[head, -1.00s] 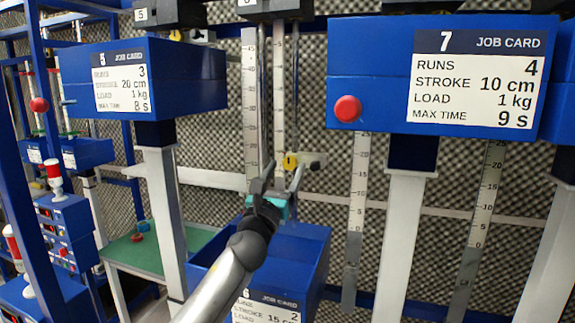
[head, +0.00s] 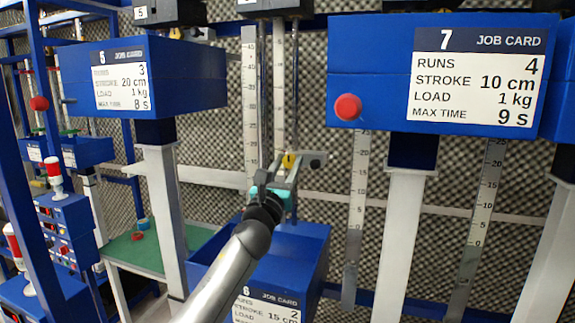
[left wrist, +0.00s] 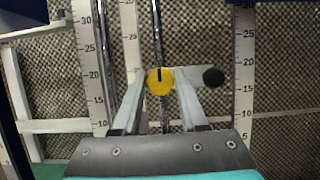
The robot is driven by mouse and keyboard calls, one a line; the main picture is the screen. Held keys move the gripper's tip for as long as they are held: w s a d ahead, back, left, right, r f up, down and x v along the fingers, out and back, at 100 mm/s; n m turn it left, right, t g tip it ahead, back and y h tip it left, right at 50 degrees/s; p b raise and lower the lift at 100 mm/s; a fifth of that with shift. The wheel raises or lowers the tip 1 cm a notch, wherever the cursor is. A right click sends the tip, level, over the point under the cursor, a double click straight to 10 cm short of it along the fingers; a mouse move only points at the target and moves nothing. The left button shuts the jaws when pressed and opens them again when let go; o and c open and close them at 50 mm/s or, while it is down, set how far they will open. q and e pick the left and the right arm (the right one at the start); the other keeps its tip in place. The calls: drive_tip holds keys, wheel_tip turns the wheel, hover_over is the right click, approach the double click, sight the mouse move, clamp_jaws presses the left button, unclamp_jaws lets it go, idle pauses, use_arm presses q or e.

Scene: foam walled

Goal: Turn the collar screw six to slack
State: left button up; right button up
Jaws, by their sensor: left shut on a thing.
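The collar screw six is a small yellow knob (head: 289,160) on the rail behind the blue station box. In the left wrist view the yellow knob (left wrist: 160,82) has a black mark pointing upward. My left gripper (head: 281,162) reaches up to it from below; in the left wrist view its two fingers (left wrist: 160,76) stand at either side of the knob, shut on it. A pale collar arm with a dark round end (left wrist: 213,77) sticks out to the right of the knob. My right gripper is not in view.
Upright scales (left wrist: 244,60) stand on both sides of the knob. The blue box with job card 6 (head: 268,304) stands below my gripper. Job card 7's box with a red button (head: 348,108) is at right, card 5's box (head: 190,75) at left.

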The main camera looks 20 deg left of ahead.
use_arm(q)
clamp_jaws()
